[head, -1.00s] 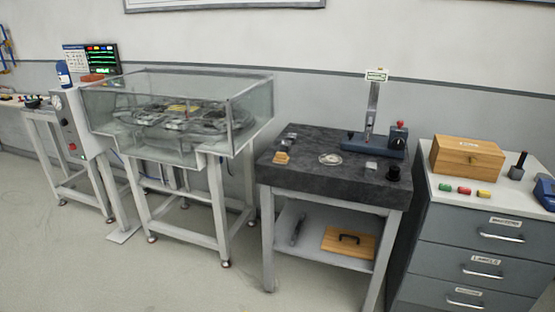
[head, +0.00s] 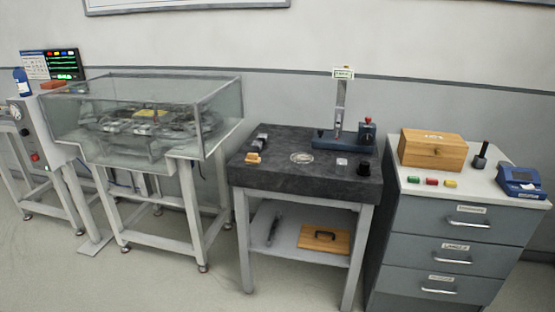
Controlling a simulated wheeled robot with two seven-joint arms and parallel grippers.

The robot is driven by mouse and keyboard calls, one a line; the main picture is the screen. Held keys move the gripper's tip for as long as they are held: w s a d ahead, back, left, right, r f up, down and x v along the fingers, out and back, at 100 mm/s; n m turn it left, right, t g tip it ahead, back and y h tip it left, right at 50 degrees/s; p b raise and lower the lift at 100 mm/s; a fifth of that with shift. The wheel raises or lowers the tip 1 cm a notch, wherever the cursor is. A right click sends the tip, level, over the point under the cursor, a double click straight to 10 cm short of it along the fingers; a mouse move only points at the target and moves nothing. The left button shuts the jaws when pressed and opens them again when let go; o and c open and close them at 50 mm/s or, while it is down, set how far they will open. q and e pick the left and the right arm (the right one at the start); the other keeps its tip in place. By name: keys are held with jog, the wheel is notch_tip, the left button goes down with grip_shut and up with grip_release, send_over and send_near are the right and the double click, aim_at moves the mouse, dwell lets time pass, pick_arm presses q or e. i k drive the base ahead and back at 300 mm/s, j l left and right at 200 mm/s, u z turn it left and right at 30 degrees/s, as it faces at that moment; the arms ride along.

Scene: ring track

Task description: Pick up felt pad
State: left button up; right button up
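I cannot pick out the felt pad for certain at this distance. On the dark stone-topped table (head: 305,182) a small tan block (head: 254,158) lies at the left front, with small dark pieces (head: 262,141) behind it. A round pale dish (head: 301,157) lies near the middle, and a small light square piece (head: 342,161) lies to its right. A short black cylinder (head: 363,169) stands near the right edge. Neither of my grippers shows in the head view.
A blue-based gauge stand (head: 340,141) stands at the table's back. The glass-walled ring-track machine (head: 140,118) is to the left. The drawer cabinet (head: 440,235) on the right carries a wooden box (head: 432,149), coloured pieces and a blue device (head: 521,182). Floor in front is clear.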

aim_at(252, 158)
jog(key=i+j+z, duration=0.3)
jog(key=i+j, duration=0.4)
jog(key=i, duration=0.3)
jog(key=i+j+z, duration=0.3)
jog(key=i+j, duration=0.6)
